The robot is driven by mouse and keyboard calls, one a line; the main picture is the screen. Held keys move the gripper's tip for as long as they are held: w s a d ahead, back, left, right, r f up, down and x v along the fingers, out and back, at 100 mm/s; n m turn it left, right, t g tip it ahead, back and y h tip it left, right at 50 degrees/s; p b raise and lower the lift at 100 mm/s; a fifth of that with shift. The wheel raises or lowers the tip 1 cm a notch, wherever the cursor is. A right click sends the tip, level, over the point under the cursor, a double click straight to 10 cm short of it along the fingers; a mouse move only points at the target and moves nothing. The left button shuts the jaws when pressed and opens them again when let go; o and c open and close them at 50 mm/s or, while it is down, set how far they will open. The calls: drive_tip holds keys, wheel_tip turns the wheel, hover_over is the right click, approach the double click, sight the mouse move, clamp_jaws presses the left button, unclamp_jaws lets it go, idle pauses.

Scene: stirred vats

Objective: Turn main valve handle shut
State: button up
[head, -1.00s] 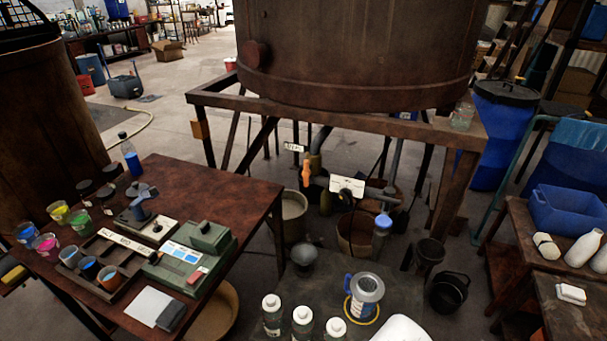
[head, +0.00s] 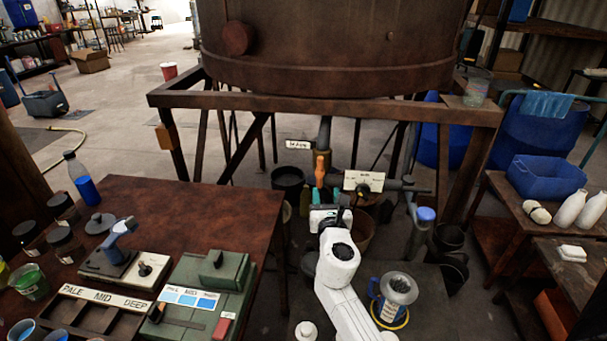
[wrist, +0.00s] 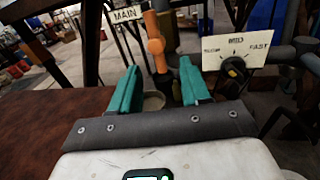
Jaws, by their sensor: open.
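The main valve handle is an orange lever (head: 320,170) under the big rusty vat, beside a white MAIN label (head: 297,144). In the wrist view the orange handle (wrist: 155,45) stands upright, just beyond and between my fingertips. My gripper (head: 329,194) has teal fingers and reaches toward the handle from the front. The wrist view shows my gripper (wrist: 159,80) open with nothing held. I cannot tell whether a finger touches the handle. The handle's lower end is partly hidden behind my gripper in the head view.
A white dial plate (head: 364,181) with a black knob (wrist: 235,68) is close on the right of the handle. The vat frame's beam (head: 330,108) crosses above. A brown table (head: 190,215) stands left. A blue-capped bottle (head: 425,222) and a jug (head: 396,295) stand right.

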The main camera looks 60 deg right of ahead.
sight(321, 174)
drive_tip(key=b+x, duration=0.1)
drive_tip(key=x, duration=1)
drive_tip(key=shift+w+a+r, duration=0.1)
drive_tip(key=shift+w+r, duration=0.05)
drive_tip(key=shift+w, duration=0.05)
clamp_jaws()
